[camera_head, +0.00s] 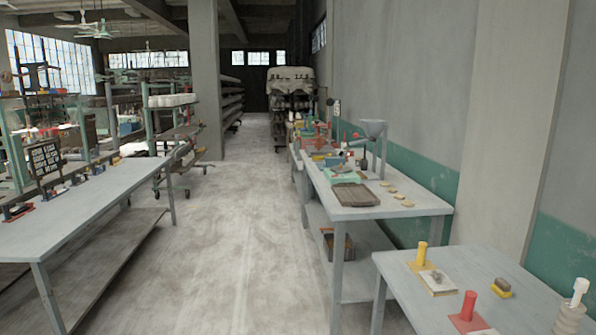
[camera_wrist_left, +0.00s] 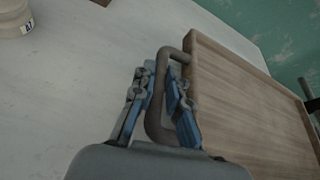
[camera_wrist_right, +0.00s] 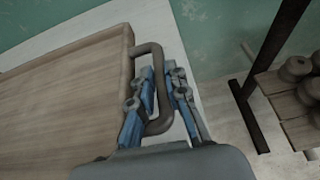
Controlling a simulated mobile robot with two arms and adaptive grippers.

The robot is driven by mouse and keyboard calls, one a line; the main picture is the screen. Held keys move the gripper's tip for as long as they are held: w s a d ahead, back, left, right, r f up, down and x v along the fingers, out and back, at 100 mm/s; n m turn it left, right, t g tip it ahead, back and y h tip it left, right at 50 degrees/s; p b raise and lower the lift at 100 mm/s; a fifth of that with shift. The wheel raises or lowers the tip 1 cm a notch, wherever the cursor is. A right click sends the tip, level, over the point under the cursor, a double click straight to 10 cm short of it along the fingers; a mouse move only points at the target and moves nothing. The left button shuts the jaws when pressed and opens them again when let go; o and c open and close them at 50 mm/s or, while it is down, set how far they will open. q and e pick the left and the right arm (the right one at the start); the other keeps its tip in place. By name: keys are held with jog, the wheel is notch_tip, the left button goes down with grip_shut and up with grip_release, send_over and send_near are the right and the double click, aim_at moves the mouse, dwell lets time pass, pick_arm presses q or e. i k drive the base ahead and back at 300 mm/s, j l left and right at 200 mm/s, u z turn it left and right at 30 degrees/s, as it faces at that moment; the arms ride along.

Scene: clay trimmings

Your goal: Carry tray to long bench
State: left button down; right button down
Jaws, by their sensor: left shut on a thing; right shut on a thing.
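A wooden tray with a raised rim (camera_wrist_left: 209,66) fills the right of the left wrist view and the left of the right wrist view (camera_wrist_right: 122,45). My left gripper (camera_wrist_left: 160,78) is shut on its dark bent handle (camera_wrist_left: 152,118). My right gripper (camera_wrist_right: 160,78) is shut on the opposite handle (camera_wrist_right: 161,55). The part of the tray in view looks empty. A pale surface lies under it; I cannot tell whether they touch. The head view shows neither gripper nor this tray. It shows a long grey bench (camera_head: 95,200) at left and another bench (camera_head: 335,208) along the right wall.
A nearer table (camera_head: 405,268) at lower right bears yellow and red tools. A pale pot (camera_wrist_left: 12,18) shows in the left wrist view. A dark post (camera_wrist_right: 270,60) and round pieces on slats (camera_wrist_right: 295,80) stand beside my right gripper. The aisle floor (camera_head: 235,235) is clear.

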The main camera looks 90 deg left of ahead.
aim_at(61, 217)
jog(key=k+u, duration=0.15)
jog(key=u, duration=0.2)
jog(key=k+u, duration=0.3)
jog(key=i+j+u, duration=0.1)
jog(key=u, duration=2.5)
jog(key=i+l+u, duration=0.15)
jog(key=i, duration=0.3)
jog(key=i+l+u, duration=0.1)
jog(key=i+l, duration=0.2)
jog(key=i, duration=0.15)
jog(key=i+l, duration=0.15)
jog(key=i, duration=0.45)
jog(key=i+l, duration=0.15)
jog(key=i, duration=1.65)
jog(key=i+u, duration=0.3)
jog(key=i, duration=0.9)
jog(key=i+u, duration=0.45)
jog(key=i, duration=0.2)
jog(key=i+l+u, duration=0.15)
jog(key=i+u, duration=0.25)
jog(key=i, duration=0.3)
